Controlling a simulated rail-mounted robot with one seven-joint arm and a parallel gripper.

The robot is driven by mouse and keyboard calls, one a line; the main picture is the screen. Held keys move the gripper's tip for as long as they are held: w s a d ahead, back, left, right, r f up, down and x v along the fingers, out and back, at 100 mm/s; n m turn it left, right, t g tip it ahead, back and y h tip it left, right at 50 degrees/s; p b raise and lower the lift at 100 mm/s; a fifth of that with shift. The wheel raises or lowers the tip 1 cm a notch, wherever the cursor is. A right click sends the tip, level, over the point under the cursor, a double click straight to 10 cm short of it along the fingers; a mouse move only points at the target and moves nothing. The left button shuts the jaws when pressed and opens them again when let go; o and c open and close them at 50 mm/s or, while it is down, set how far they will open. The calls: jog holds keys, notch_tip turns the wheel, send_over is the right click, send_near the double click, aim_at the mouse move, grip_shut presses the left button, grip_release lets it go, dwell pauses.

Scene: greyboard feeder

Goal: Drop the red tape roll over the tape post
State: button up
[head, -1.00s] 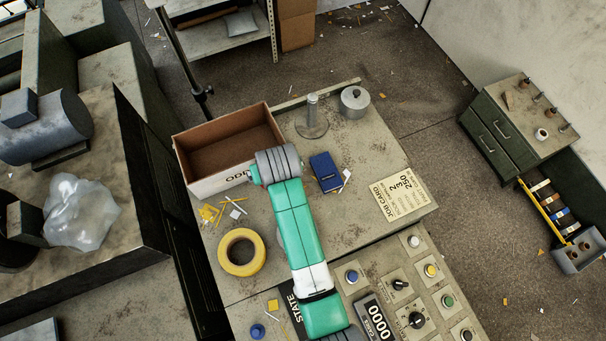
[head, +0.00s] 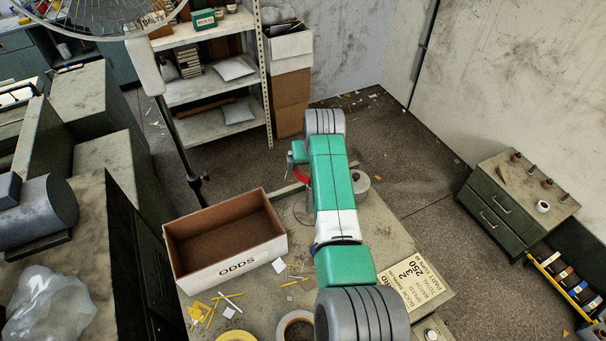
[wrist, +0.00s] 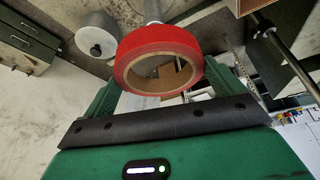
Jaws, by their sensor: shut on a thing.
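The red tape roll (wrist: 160,62) is gripped between the green fingers of my gripper (wrist: 160,82) in the wrist view, its hole facing the camera. In the head view only a red sliver of the roll (head: 301,177) shows left of my arm. The tape post (wrist: 152,10) appears as a grey shaft behind the roll's rim in the wrist view. In the head view part of its round base (head: 303,210) shows beside my arm; my arm hides most of the post. The roll looks apart from the post, but the exact gap cannot be told.
A grey lidded can (head: 360,184) stands close to the post, right of my arm. An open ODDS box (head: 225,250) stands left. A yellow tape roll (head: 238,336) and a pale roll (head: 295,325) lie nearer. A job card (head: 408,284) lies right.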

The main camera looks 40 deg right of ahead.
jog(key=shift+f, duration=0.1)
notch_tip(320, 180, down, 10)
jog(key=b, duration=0.7)
jog(key=shift+b, duration=0.4)
jog(key=o, duration=0.7)
jog(key=shift+c, duration=0.2)
jog(key=shift+r, duration=0.2)
jog(key=p+v, duration=0.2)
jog(key=v, duration=0.5)
jog(key=shift+s+a+r, duration=0.15)
jog(key=shift+a+r, duration=0.05)
jog(key=shift+r, duration=0.05)
jog(key=shift+r, duration=0.1)
